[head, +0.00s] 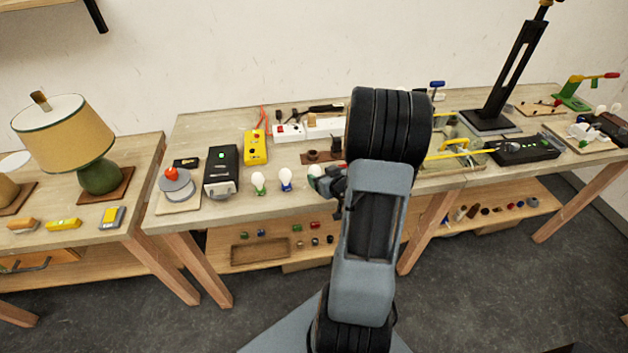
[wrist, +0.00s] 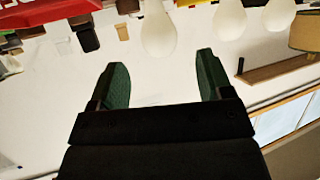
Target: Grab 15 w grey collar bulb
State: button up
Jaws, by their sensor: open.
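Three white bulbs stand in a row near the front edge of the workbench. In the head view, one has a green collar (head: 258,183) and one a blue collar (head: 286,180). The third bulb (head: 315,170) is partly behind my gripper (head: 325,183), and its collar is hidden. In the wrist view, my gripper (wrist: 161,68) is open, its green fingers apart with nothing between them. The nearest bulb (wrist: 158,30) hangs just beyond the gap in that view, with two more bulbs to its right. No collar shows clearly there, so I cannot confirm a grey one.
A black box (head: 221,172), a yellow device (head: 256,147) and a white power strip (head: 308,130) stand behind or left of the bulbs. A brown fixture (head: 320,156) lies behind the third bulb. My arm hides part of the bench to the right.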

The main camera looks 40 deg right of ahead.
aim_at(317, 171)
jog(key=shift+p+x, duration=0.7)
jog(key=shift+x, duration=2.5)
jog(key=shift+r, duration=0.1)
jog(key=shift+c, duration=0.3)
jog(key=c, duration=1)
